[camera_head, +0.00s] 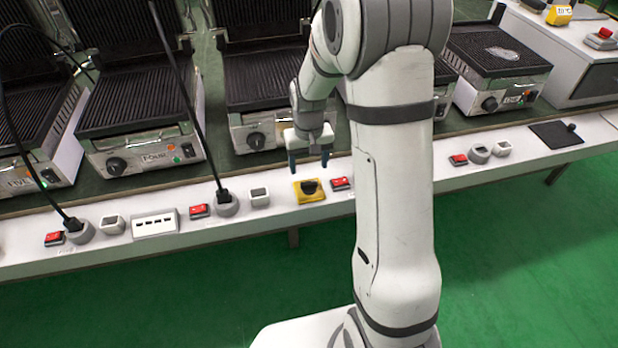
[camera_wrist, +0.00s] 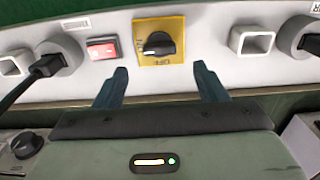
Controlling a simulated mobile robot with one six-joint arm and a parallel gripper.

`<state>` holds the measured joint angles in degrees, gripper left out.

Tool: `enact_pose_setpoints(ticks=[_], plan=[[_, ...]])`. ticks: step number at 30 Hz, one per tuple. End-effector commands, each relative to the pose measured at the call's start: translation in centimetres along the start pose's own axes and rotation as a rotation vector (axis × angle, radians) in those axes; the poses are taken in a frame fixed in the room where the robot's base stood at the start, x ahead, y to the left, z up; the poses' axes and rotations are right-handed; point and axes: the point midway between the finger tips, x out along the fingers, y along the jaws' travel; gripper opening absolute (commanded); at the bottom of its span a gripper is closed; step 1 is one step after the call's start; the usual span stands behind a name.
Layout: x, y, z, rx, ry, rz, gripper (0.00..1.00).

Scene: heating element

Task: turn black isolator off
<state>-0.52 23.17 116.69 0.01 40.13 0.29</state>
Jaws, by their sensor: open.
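The black isolator is a black rotary knob (camera_wrist: 159,44) on a square yellow plate (camera_wrist: 143,27), on the white strip at the bench front. In the wrist view the knob's grip lies roughly sideways, and upside-down OFF lettering shows on the plate's near side. In the head view the knob (camera_head: 311,186) and yellow plate (camera_head: 309,198) sit just below my gripper (camera_head: 309,164). My gripper also shows in the wrist view (camera_wrist: 161,69). It is open and empty, with fingers wide apart on either side of the plate's near edge, apart from the knob.
A red switch (camera_head: 340,184) sits close right of the isolator; it also shows in the wrist view (camera_wrist: 102,48). A white socket (camera_head: 259,197) and a plugged grey socket (camera_head: 226,205) with cable are to the left. Contact grills (camera_head: 140,110) stand behind the strip.

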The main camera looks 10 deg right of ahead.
Motion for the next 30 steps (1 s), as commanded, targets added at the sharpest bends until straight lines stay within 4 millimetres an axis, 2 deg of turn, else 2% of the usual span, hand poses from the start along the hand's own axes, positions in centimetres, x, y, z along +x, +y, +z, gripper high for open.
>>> enact_pose_setpoints(ticks=[6, 12, 23, 30], plan=[[3.8, 0.0, 0.1, 0.001, -0.004, 0.000, 0.65], [6.1, 0.1, 0.1, 0.001, -0.002, 0.000, 0.65], [6.6, 0.1, 0.1, 0.002, 0.000, 0.000, 0.65], [6.5, 0.1, 0.1, 0.002, 0.000, 0.000, 0.46]])
